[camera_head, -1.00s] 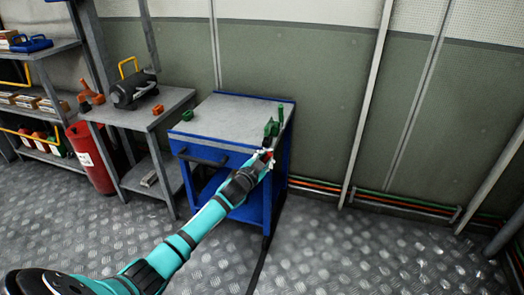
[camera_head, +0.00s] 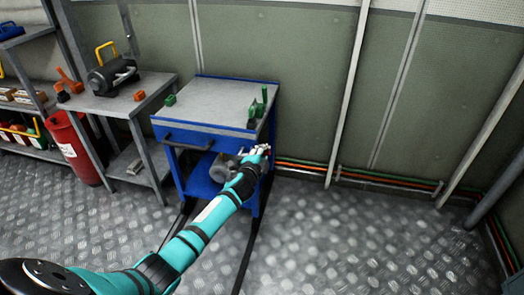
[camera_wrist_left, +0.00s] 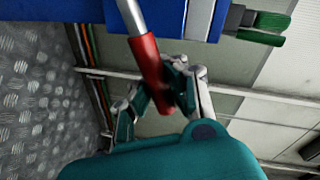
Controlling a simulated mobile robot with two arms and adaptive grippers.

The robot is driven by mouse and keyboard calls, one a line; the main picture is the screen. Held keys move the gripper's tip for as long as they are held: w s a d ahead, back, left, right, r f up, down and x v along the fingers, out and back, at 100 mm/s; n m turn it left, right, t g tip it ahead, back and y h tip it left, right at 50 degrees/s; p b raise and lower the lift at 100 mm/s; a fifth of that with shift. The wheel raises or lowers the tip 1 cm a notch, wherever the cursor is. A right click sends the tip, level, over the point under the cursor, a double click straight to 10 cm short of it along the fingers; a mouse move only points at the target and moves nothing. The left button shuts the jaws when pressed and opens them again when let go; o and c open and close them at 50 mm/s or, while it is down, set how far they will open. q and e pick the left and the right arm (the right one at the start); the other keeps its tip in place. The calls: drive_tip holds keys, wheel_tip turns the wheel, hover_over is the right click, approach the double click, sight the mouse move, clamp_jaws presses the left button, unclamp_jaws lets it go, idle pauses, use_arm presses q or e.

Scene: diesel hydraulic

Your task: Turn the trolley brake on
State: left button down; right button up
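The trolley (camera_head: 222,97) has a grey top and a blue frame with a drawer and a lower shelf. It stands against the wall, mid-picture in the head view. The brake lever is a metal rod with a red grip (camera_wrist_left: 150,72). In the left wrist view it runs slanting down from the trolley's blue edge, and its end lies between the fingers. My left gripper (camera_head: 264,150) is at the trolley's right front side, below the top. In the left wrist view its fingers (camera_wrist_left: 163,95) close around the red grip. My right gripper is not in view.
Green parts (camera_head: 258,107) stand on the trolley's right edge, just above my gripper. A grey machine part (camera_head: 224,168) sits on the lower shelf, partly behind my arm. A grey bench (camera_head: 115,98) and a red cylinder (camera_head: 73,150) are at left. Floor at right is clear.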

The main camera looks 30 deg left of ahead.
use_arm(q)
drive_tip(key=shift+d+f, duration=0.1)
idle(0.4)
drive_tip(key=c, duration=1.2)
unclamp_jaws()
drive_tip(key=v, duration=1.2)
